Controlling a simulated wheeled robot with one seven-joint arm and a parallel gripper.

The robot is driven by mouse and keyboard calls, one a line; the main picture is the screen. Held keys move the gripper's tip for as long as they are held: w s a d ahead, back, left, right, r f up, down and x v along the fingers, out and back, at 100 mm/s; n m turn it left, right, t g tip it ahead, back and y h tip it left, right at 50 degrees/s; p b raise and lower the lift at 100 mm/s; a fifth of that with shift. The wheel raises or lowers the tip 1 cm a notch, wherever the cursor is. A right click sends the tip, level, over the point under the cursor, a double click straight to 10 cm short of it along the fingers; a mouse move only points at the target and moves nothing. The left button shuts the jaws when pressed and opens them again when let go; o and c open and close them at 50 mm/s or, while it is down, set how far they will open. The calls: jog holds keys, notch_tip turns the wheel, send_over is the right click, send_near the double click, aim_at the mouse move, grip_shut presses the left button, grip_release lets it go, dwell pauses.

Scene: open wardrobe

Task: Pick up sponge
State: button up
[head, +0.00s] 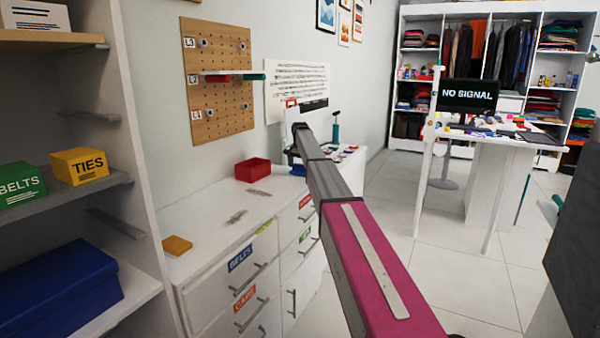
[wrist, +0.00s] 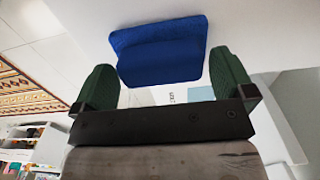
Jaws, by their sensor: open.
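In the wrist view, my gripper (wrist: 163,62) is open, with a green-padded finger on each side. A blue, soft-edged, two-layered block (wrist: 160,48), which looks like a sponge, lies against a white surface between and just beyond the fingertips. Gaps show on both sides of it, so it is not gripped. In the head view, my arm reaches over the white drawer unit (head: 215,265) toward the wall, and the fingers cannot be made out.
A red bin (head: 252,170) and small metal items lie on the drawer unit. A pegboard (head: 217,75) with a small shelf hangs above it. At left, a shelf unit (head: 150,200) holds yellow, green and blue boxes. The floor at right is partly clear before a white table.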

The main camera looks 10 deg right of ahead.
jog(key=shift+f, duration=0.4)
jog(key=c, duration=0.7)
jog(key=shift+c, duration=0.2)
jog(key=shift+r, duration=0.15)
jog(key=shift+r, duration=0.3)
notch_tip(320, 180, up, 3)
jog(key=shift+f, duration=0.1)
jog(key=s+a+r, duration=0.7)
jog(key=s+a, duration=0.1)
jog(key=shift+a+r, duration=0.15)
jog(key=shift+a, duration=0.05)
